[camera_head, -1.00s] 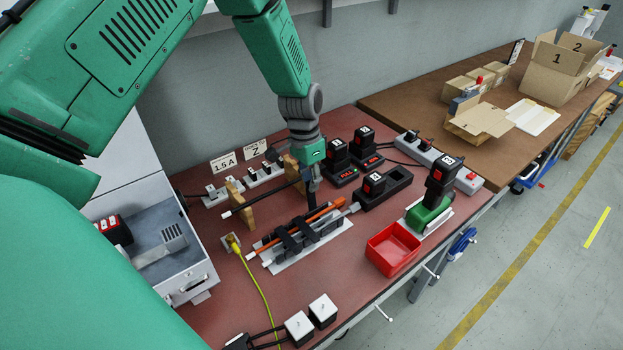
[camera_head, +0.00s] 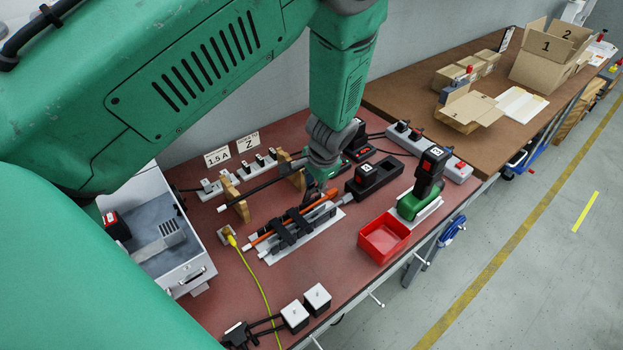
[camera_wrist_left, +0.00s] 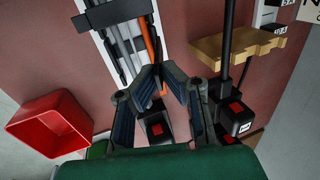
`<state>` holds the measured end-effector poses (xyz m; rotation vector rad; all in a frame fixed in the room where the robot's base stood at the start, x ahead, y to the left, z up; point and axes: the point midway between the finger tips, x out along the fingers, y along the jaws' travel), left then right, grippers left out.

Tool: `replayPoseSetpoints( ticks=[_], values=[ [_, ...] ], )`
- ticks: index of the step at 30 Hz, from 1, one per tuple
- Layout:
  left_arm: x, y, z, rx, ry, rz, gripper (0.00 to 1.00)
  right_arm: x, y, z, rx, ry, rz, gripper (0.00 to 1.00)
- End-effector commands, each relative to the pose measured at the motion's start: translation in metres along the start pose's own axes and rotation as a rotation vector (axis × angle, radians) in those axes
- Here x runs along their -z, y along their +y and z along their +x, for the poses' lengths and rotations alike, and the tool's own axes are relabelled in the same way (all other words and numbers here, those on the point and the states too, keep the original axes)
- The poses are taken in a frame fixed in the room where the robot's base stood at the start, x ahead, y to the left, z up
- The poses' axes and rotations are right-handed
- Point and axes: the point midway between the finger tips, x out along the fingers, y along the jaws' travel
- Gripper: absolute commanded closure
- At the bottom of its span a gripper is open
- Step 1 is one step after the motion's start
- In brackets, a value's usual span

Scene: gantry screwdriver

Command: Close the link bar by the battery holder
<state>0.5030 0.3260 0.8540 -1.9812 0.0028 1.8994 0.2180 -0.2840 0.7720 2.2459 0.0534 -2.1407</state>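My left gripper (camera_head: 316,190) hangs low over the right end of a grey rack (camera_head: 270,257) that carries an orange rod (camera_head: 262,238), grey bars and black straps. A black holder with a battery (camera_head: 372,178) lies just right of the rack. I cannot tell which part is the link bar; the gripper hides the rack's far end. My right gripper is out of view.
A black rod (camera_head: 250,190) rests on wooden stands (camera_head: 235,203) behind the rack. A yellow cable (camera_head: 258,285) runs toward the front.

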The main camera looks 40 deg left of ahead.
Motion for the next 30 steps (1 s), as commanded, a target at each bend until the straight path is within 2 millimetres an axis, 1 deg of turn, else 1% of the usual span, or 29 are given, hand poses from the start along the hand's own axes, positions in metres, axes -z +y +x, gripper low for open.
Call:
replayPoseSetpoints(
  ticks=[1, 9, 22, 23, 24, 30],
  values=[
    [-0.0083, 0.0036, 0.0038, 0.018, -0.022, 0.005, 1.00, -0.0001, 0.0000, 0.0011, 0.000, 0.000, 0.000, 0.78],
    [-0.0085, 0.0072, 0.0044, 0.075, -0.022, 0.001, 1.00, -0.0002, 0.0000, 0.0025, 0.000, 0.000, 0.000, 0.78],
    [-0.0088, 0.0075, 0.0048, 0.079, -0.022, -0.002, 1.00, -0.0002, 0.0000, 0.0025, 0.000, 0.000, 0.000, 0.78],
    [-0.0088, 0.0075, 0.0048, 0.079, -0.022, -0.002, 0.85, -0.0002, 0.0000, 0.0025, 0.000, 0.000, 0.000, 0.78],
    [-0.0085, 0.0075, 0.0047, 0.079, -0.021, -0.001, 0.75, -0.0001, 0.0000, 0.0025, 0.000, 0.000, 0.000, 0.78],
    [-0.0046, 0.0076, 0.0027, 0.081, -0.013, -0.001, 0.75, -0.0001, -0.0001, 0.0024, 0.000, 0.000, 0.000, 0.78]
  ],
)
